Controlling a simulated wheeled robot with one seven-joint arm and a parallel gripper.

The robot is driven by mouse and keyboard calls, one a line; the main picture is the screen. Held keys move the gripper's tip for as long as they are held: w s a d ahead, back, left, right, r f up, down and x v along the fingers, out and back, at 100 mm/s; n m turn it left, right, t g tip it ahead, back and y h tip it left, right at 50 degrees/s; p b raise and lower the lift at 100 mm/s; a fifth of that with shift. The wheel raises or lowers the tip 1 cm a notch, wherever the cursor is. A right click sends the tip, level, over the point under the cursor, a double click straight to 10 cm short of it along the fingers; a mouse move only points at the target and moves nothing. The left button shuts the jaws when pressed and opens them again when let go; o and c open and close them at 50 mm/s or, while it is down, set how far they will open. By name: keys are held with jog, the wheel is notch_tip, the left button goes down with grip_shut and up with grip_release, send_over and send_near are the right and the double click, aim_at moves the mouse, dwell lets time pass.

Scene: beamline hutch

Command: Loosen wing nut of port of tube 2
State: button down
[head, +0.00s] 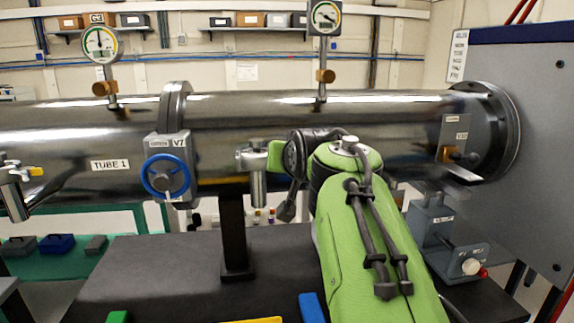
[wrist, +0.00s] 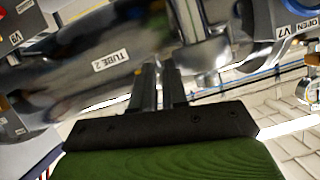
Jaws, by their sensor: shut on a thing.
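In the wrist view my gripper (wrist: 163,70) has its two dark fingers close together, with their tips against the side of the metal port (wrist: 206,52) of tube 2 (wrist: 45,65). The gripper is shut on a small part there, which I take to be the wing nut; the fingers and port hide most of it. The TUBE 2 label (wrist: 110,62) is left of the fingertips. In the head view the port (head: 256,172) hangs on the front of the tube, right of valve V7. My green arm reaches up to it from the right and hides the fingertips.
The blue handwheel of valve V7 (head: 165,177) is just left of the port. Tube 1 (head: 70,150) lies farther left, with its own port and yellow wing nut (head: 36,171). Gauges (head: 324,17) stand above. A dark post (head: 233,235) rises from the black bench (head: 180,275) below.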

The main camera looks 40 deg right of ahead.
jog(key=shift+n, duration=0.3)
dwell(0.4)
jog(key=c, duration=1.3)
grip_release()
jog(key=shift+w, duration=0.1)
